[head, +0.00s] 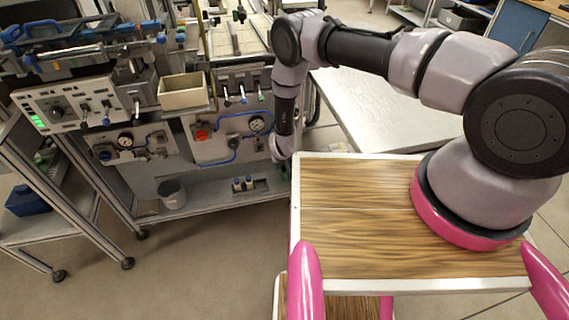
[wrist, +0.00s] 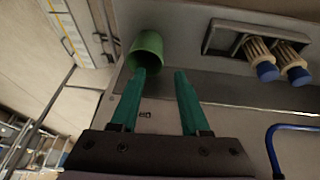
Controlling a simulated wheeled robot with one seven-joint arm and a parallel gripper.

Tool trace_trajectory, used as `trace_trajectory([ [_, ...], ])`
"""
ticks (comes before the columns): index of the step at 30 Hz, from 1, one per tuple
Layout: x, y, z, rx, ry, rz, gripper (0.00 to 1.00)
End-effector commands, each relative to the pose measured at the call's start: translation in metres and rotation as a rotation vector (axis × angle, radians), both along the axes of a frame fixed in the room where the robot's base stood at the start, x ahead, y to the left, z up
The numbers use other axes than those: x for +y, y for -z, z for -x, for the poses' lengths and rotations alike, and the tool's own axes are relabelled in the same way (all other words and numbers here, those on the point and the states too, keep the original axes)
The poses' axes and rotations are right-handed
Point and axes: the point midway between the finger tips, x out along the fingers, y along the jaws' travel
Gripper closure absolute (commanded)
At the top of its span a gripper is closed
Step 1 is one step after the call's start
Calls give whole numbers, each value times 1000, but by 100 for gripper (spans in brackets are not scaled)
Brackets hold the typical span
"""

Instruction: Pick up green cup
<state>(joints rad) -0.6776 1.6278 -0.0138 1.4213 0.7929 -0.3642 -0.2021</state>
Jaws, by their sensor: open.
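The green cup (wrist: 147,42) shows in the wrist view, above and slightly left of the picture's middle, with its open mouth towards my gripper. My gripper (wrist: 160,73) is open, with two dark green fingers and nothing held between them. The left fingertip overlaps the cup's mouth in the picture; I cannot tell whether it touches the cup or reaches inside. The right fingertip is clear of the cup, to its right. In the head view my arm reaches down beside the lower shelf, and I cannot make out the cup there.
A holder (wrist: 218,38) with two blue-tipped pieces (wrist: 259,58) lies right of the cup. A blue tube (wrist: 270,140) is at lower right. In the head view, a grey bucket (head: 172,194) stands on the lower shelf (head: 210,199), below gauge panels (head: 228,140) and a beige bin (head: 183,97).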

Motion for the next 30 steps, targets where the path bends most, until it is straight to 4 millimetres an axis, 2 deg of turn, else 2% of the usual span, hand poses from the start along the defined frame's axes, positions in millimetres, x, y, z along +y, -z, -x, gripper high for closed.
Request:
trace_trajectory([
  [7, 0, 9, -4, -1, 1, 0, 54],
  [19, 2, 61, -25, -2, -1, 1, 54],
  [24, 2, 68, -29, -1, -1, 0, 54],
  [30, 3, 69, -30, -1, 0, -1, 54],
])
